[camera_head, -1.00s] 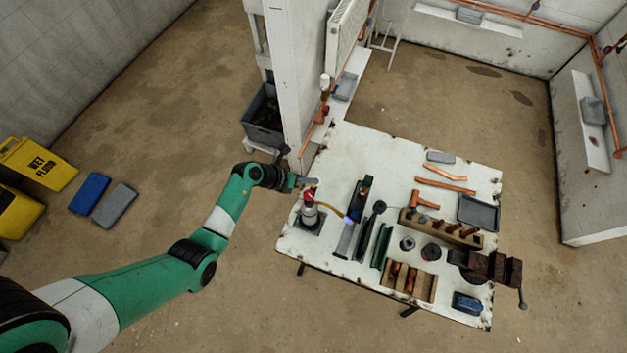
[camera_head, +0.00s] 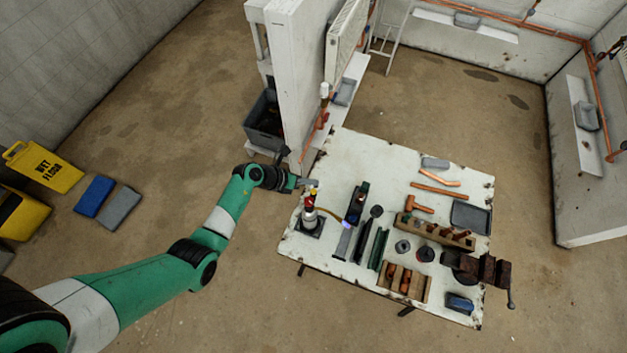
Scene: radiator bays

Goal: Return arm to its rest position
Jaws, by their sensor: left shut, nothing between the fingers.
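My left arm (camera_head: 213,229), green and white, comes in from the lower left and reaches to the left edge of the white worktable (camera_head: 345,158). My left gripper (camera_head: 312,184) is small in the picture, at the table's left edge close to the upper part of a gas torch (camera_head: 310,214). It is shut with nothing seen in it. I cannot tell whether it touches the torch. The torch stands upright on a dark base, and its nozzle points right with a bluish flame-like glow (camera_head: 345,223). My right gripper is not in view.
A white wall post (camera_head: 298,85) with a radiator (camera_head: 345,40) rises just beyond the gripper. A grey crate (camera_head: 265,118) stands left of it. The table holds copper pipes (camera_head: 440,190), wooden racks, a tray (camera_head: 471,217) and a vise (camera_head: 480,268).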

